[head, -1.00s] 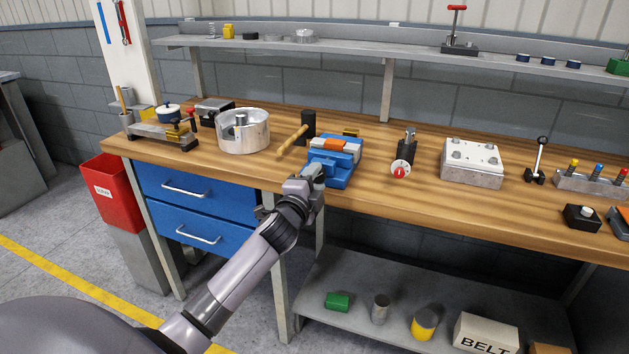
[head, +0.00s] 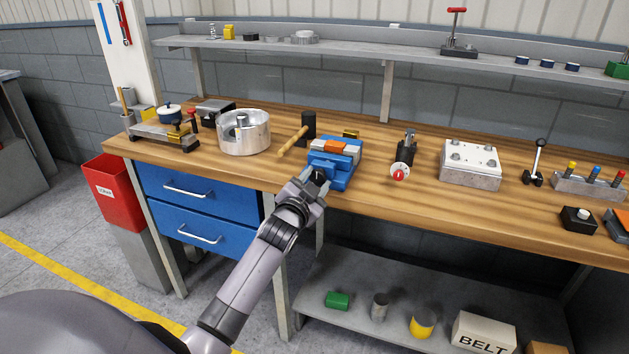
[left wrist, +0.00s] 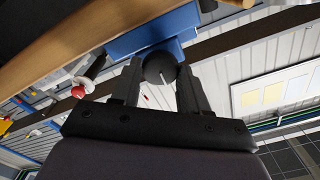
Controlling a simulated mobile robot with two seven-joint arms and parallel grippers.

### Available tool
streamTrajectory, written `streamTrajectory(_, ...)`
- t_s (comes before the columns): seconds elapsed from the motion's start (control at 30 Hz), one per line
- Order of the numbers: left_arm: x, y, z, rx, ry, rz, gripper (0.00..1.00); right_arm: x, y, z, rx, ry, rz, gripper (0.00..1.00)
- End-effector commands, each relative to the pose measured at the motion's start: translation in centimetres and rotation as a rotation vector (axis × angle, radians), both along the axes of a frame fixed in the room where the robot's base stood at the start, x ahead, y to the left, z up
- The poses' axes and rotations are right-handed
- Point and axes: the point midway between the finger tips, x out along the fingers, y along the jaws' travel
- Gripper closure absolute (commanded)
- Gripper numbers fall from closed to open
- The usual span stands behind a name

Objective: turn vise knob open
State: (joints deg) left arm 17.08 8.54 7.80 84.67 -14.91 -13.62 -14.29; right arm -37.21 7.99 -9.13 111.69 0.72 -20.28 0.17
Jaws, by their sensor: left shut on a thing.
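The blue vise (head: 338,167) sits at the front edge of the wooden bench in the head view, with an orange block (head: 335,147) between its pale jaws. In the left wrist view the vise body (left wrist: 150,32) is at the top. Its dark round knob (left wrist: 158,68), with a pale mark line, sits between the fingers of my left gripper (left wrist: 158,85). In the head view my left gripper (head: 318,180) is at the front of the vise, shut on the knob, which it mostly hides there. My right gripper is not in view.
A mallet (head: 304,132) lies behind and left of the vise. A round metal housing (head: 243,133) stands farther left. A red-ended part (head: 400,170) stands right of the vise. Blue drawers (head: 200,205) and a lower shelf (head: 400,318) are under the bench (head: 430,195).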

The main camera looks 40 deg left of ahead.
Motion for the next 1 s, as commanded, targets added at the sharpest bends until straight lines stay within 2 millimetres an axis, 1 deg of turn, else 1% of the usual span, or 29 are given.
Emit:
streamTrajectory(0.23, -0.01, -0.01, -0.02, -0.054, -0.012, 0.001, 0.86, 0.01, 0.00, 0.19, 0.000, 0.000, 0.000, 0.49)
streamTrajectory(0.67, 0.00, 0.00, -0.04, -0.063, -0.014, 0.000, 0.86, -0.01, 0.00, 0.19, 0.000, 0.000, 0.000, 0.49)
streamTrajectory(0.7, 0.00, 0.00, -0.04, -0.063, -0.014, 0.000, 0.46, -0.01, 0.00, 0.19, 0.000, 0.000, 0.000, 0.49)
streamTrajectory(0.73, 0.00, 0.00, -0.04, -0.063, -0.014, 0.000, 0.36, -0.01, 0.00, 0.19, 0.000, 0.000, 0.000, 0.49)
streamTrajectory(0.77, 0.00, 0.00, -0.03, -0.062, -0.013, 0.000, 0.31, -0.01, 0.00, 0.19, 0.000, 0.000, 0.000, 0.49)
streamTrajectory(1.0, 0.00, 0.00, -0.02, -0.059, -0.014, 0.000, 0.31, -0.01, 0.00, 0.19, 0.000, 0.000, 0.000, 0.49)
